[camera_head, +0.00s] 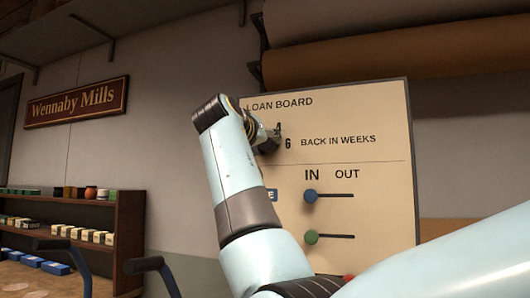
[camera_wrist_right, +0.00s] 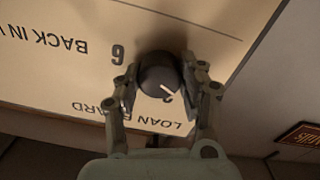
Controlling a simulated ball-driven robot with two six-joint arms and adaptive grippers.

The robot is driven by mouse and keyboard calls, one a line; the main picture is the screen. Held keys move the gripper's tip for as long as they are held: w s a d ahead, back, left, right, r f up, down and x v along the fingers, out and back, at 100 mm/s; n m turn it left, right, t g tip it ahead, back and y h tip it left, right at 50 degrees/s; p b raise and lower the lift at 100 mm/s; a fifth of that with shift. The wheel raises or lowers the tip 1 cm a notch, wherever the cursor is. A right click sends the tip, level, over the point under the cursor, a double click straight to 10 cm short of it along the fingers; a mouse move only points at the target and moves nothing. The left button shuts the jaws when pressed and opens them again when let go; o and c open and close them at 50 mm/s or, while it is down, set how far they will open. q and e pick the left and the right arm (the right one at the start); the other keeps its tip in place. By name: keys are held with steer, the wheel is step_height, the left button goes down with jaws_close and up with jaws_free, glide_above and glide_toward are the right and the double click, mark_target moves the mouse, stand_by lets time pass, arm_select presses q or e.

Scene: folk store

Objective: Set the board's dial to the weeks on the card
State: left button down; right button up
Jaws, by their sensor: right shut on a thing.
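The loan board (camera_head: 370,115) stands upright, with "BACK IN WEEKS" printed near its top. My right gripper (camera_head: 268,140) is at the board's upper left, beside a printed "6". In the right wrist view the board (camera_wrist_right: 50,75) appears upside down. There my right gripper (camera_wrist_right: 165,80) has a finger on each side of the dark round dial (camera_wrist_right: 157,72) and is shut on it. The dial's white line points to the lower right, toward a partly hidden numeral I cannot read surely. The dial is hidden in the head view. I see no card and no left gripper.
Lower on the board, a blue knob (camera_head: 310,196) and a green knob (camera_head: 311,237) sit at the IN side of their slots. A red knob (camera_head: 348,278) barely shows behind my arm. Shelves (camera_head: 130,225) with small goods stand at the left. Brown rolls (camera_head: 390,55) hang above the board.

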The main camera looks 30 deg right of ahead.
mark_target(269, 107)
steer(key=m, duration=0.1)
steer(key=m+b, duration=0.1)
steer(key=shift+f+m, duration=0.25)
steer(key=shift+m, duration=0.05)
steer(key=shift+r+m+b, duration=0.1)
steer(key=shift+m+b, duration=1.05)
steer(key=shift+m, duration=0.65)
steer(key=o, duration=1.2)
steer(key=shift+r, duration=0.1)
step_height(269, 107, up, 10)
